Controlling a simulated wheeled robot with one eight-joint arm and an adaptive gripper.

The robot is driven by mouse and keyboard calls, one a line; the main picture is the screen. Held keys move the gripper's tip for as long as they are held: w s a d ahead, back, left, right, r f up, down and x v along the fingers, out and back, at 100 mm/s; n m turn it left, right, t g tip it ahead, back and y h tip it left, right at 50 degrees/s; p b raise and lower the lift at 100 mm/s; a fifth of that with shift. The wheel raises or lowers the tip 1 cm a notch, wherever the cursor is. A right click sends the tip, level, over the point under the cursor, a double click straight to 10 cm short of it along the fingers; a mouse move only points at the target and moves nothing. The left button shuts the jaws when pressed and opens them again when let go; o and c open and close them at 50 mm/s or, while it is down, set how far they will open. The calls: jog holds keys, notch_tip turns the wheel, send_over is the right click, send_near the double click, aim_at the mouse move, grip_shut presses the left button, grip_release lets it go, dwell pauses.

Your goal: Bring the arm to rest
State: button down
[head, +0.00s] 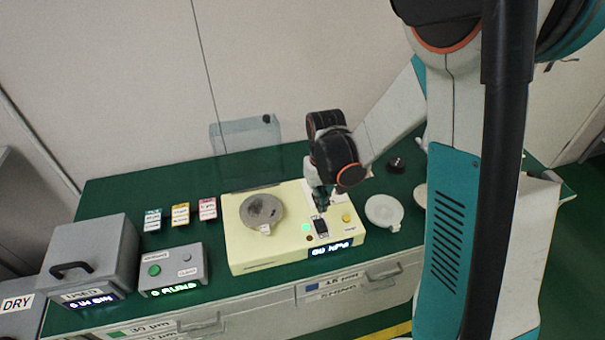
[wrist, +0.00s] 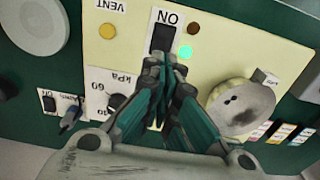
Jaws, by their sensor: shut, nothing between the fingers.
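My gripper (wrist: 168,72) is shut and empty. In the wrist view its fingertips are just below a black switch (wrist: 164,38) marked ON, on the cream machine panel (wrist: 221,55). A green lamp (wrist: 186,53) glows beside the switch. In the head view my gripper (head: 321,206) hangs pointing down over the cream machine (head: 275,249), close behind the switch (head: 321,228). I cannot tell whether the fingertips touch the panel. My arm reaches in from the right.
A round grey plate (head: 262,212) sits on the machine's left half. A clear raised cover (head: 246,136) stands behind. A grey box (head: 90,255), a control box (head: 173,270) and several small labelled packs (head: 180,214) are left. A pale disc (head: 384,212) lies right on the green bench (head: 110,196).

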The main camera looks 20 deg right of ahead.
jog(key=shift+r, duration=0.1)
jog(key=s+r+t, duration=0.3)
jog(key=s+r, duration=0.4)
jog(key=r, duration=0.3)
jog(key=s+r+t+b, duration=0.1)
jog(key=s+r+t, duration=0.3)
jog(key=s+r, duration=0.4)
jog(key=shift+r, duration=0.9)
